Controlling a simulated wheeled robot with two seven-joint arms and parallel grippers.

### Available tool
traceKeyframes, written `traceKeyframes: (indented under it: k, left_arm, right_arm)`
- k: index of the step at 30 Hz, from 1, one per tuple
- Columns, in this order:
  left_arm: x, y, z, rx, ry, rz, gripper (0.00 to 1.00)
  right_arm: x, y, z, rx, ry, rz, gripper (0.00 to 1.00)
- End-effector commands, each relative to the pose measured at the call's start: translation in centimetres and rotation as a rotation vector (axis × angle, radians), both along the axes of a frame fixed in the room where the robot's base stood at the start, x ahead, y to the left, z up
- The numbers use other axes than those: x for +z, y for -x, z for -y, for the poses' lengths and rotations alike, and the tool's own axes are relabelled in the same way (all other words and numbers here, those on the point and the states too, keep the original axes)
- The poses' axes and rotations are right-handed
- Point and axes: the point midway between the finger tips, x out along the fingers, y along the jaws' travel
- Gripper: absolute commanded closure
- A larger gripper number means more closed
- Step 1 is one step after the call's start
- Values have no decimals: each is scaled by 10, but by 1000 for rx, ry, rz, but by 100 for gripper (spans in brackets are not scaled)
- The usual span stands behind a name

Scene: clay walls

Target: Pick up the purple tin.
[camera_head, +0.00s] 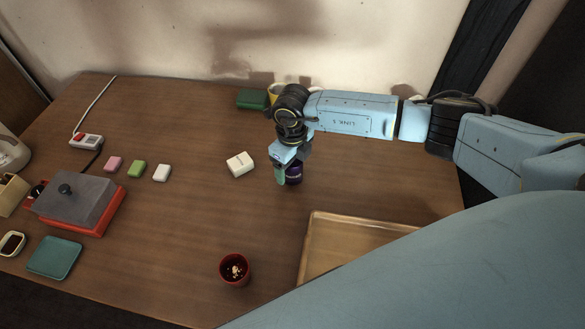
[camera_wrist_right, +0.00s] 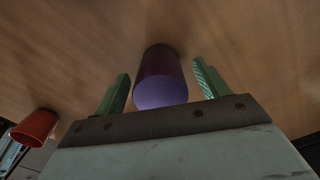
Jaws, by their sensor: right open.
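The purple tin (camera_head: 294,174) stands on the wooden table, partly hidden behind my right gripper in the head view. In the right wrist view the purple tin (camera_wrist_right: 161,80) sits between two green fingers, with its lighter end toward the camera and a gap on each side. My right gripper (camera_head: 283,176) points down at the tin; it also shows in the right wrist view (camera_wrist_right: 160,85), open, with nothing held. My left gripper is not in the frames.
A white box (camera_head: 240,165) lies just left of the tin. A red cup (camera_head: 235,269) stands nearer the front, and a tan tray (camera_head: 350,238) is at the front right. A green box (camera_head: 251,99) is behind. The table between the small blocks and white box is clear.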

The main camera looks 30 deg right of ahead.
Motion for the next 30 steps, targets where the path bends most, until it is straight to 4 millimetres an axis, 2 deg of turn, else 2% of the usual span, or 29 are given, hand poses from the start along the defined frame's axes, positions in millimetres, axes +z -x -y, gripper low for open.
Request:
traceKeyframes:
  k: [6, 15, 18, 25, 30]
  left_arm:
    - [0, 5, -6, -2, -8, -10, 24]
    - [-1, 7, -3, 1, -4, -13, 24]
    - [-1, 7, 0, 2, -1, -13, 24]
    - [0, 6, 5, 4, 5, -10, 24]
    - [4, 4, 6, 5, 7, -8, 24]
  right_arm:
    - [0, 0, 0, 1, 0, 0, 26]
    - [0, 0, 0, 1, 0, 0, 65]
    - [0, 0, 0, 0, 0, 1, 75]
    - [2, 0, 0, 0, 0, 1, 75]
    - [26, -1, 0, 1, -1, 4, 75]
